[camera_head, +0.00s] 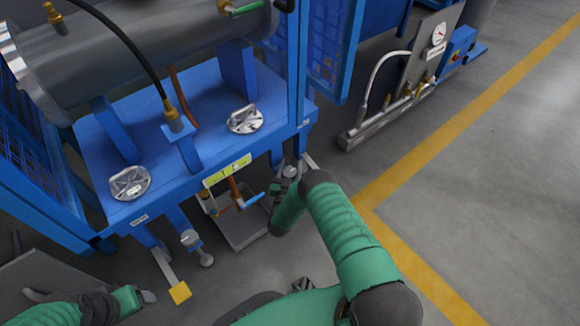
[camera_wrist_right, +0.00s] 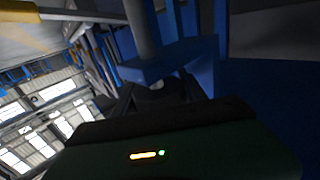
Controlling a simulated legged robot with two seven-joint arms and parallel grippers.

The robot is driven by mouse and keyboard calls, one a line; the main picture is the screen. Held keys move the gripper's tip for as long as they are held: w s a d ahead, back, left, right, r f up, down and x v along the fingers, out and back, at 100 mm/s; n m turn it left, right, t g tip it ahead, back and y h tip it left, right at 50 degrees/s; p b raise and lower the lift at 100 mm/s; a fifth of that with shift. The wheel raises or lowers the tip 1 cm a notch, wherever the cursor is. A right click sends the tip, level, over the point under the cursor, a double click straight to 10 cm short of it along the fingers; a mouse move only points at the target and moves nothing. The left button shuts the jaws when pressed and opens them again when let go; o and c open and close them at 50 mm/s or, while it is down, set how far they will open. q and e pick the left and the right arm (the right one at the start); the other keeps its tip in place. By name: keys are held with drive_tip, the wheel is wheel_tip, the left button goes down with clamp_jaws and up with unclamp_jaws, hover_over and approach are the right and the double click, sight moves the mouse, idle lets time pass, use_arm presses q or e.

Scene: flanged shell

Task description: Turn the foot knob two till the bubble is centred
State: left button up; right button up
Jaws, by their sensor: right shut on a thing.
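A blue stand carries a grey flanged shell (camera_head: 150,45). A yellow-green level vial (camera_head: 227,170) is on its front edge; the bubble is too small to place. My right gripper (camera_head: 284,182) is at the stand's right front foot, shut on the grey foot knob (camera_head: 290,171). In the right wrist view the knob (camera_wrist_right: 157,84) shows dimly between the dark fingers, under a blue plate. Another foot knob (camera_head: 190,238) at the left front is free. My left gripper (camera_head: 147,296) is low at the left, apart from the stand; its jaws are too small to read.
A copper pipe with a blue-handled valve (camera_head: 254,199) hangs over a grey tray (camera_head: 243,230), left of my right gripper. A yellow pad (camera_head: 180,292) lies near the left foot. A gauge panel (camera_head: 432,45) stands at the back right. The floor at right is clear.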

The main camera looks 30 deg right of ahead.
idle(0.4)
drive_tip(key=o, duration=1.4)
drive_tip(key=shift+c, duration=0.2)
drive_tip(key=p+v, duration=0.6)
drive_tip(key=v, duration=1)
drive_tip(key=shift+s+a+p, duration=0.25)
drive_tip(key=shift+a+p, duration=0.05)
drive_tip(key=shift+a, duration=0.05)
